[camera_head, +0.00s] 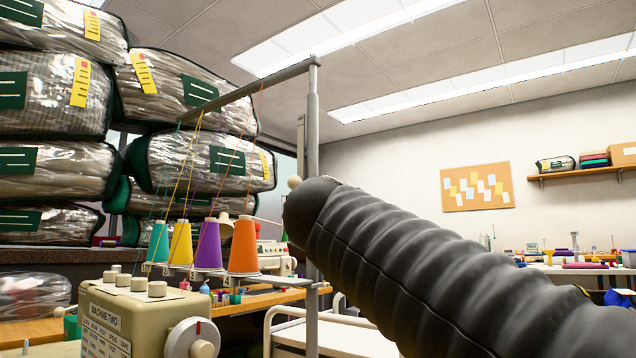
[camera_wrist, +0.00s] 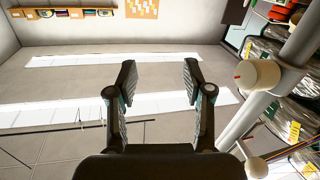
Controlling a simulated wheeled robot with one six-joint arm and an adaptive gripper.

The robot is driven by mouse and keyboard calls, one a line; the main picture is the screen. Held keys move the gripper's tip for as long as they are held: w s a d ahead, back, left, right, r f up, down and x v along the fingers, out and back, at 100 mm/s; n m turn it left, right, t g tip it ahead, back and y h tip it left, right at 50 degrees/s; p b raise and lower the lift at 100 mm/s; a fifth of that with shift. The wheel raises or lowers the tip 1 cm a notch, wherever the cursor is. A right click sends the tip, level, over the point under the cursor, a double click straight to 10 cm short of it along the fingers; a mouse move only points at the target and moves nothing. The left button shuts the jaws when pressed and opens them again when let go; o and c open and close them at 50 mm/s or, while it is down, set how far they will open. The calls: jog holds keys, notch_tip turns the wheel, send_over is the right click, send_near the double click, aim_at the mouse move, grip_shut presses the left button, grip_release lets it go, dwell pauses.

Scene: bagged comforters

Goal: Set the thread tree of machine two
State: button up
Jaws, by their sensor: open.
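Machine two (camera_head: 105,322), a beige sewing machine with a "MACHINE TWO" label, stands at the lower left of the head view. Behind it, the thread tree is a grey upright pole (camera_head: 313,120) with a crossbar (camera_head: 245,90) at its top. Teal (camera_head: 158,243), yellow (camera_head: 180,245), purple (camera_head: 208,247) and orange (camera_head: 244,248) thread cones stand on its lower rack. Threads run up to the crossbar. In the wrist view my gripper (camera_wrist: 158,70) is open and empty, left of the pole (camera_wrist: 275,85) and its cream knob (camera_wrist: 258,74). A second knob (camera_wrist: 256,168) sits lower. My dark arm hides part of the head view.
Bagged comforters (camera_head: 50,95) are stacked high at the left. A wooden bench (camera_head: 265,300) lies behind the machine. A wall shelf (camera_head: 585,173) and a pinboard (camera_head: 477,187) are far right. The space between my open fingers is clear.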

aim_at(293, 178)
jog(key=s+a+r+m+t+h, duration=0.2)
jog(key=s+a+r+m+t, duration=0.15)
jog(key=a+r, duration=0.7)
jog(key=shift+w+a+f+m+h+b, duration=0.4)
jog(key=shift+w+a+f+m+b, duration=0.05)
jog(key=shift+w+a+b, duration=0.15)
jog(key=shift+w+a+f+m+h+b, duration=0.4)
jog(key=shift+w+a+f+b, duration=0.1)
jog(key=shift+w+a, duration=0.1)
jog(key=shift+w+a+f, duration=0.2)
jog(key=shift+f, duration=0.2)
grip_shut()
jog(key=shift+r, duration=0.1)
